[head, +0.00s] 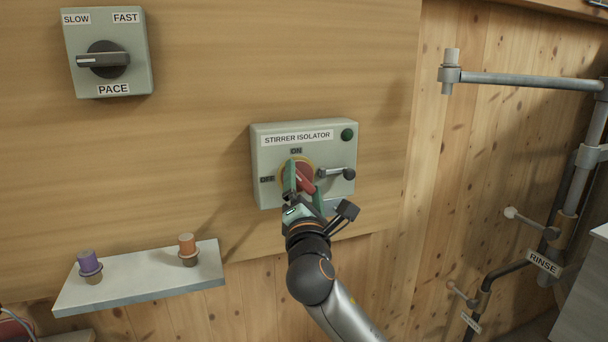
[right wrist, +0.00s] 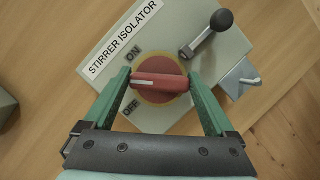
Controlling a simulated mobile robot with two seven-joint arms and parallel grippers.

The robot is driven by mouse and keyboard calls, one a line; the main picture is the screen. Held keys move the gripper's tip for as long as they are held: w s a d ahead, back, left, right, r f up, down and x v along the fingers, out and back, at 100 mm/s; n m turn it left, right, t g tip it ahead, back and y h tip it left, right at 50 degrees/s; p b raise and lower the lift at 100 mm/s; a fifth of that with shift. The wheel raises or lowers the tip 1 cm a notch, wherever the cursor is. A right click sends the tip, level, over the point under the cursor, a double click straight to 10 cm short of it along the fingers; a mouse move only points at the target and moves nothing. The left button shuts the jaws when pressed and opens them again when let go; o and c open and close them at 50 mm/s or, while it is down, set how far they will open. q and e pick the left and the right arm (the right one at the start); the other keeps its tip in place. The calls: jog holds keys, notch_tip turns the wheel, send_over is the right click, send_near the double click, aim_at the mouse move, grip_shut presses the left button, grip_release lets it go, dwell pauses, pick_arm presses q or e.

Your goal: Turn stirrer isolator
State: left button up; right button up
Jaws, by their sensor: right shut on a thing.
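The stirrer isolator (head: 265,150) is a grey-green box on the wooden wall, with ON above its rotary switch and OFF to the left. The red switch handle (right wrist: 172,82) sits on a yellow disc (right wrist: 160,62). Its white mark points between ON and OFF. My right gripper (head: 303,178) is at the switch and partly hides it in the head view. In the right wrist view, the right gripper (right wrist: 160,78) has one green finger at each end of the red handle and is shut on it. My left gripper is not in view.
A black-knobbed lever (head: 349,174) sticks out beside the switch, close to my right finger. A green button or lamp (head: 347,135) is above it. The PACE dial (head: 107,60) is upper left. A shelf (head: 140,283) with two small capped items is lower left. Pipes (head: 530,80) run at right.

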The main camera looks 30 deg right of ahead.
jog(key=m+g+p, duration=0.2)
jog(key=m+p, duration=0.1)
jog(key=m, duration=0.2)
jog(key=shift+r, duration=0.1)
jog(key=shift+m+g, duration=0.6)
jog(key=shift+m, duration=1.1)
jog(key=o, duration=1.1)
jog(key=shift+c, duration=0.2)
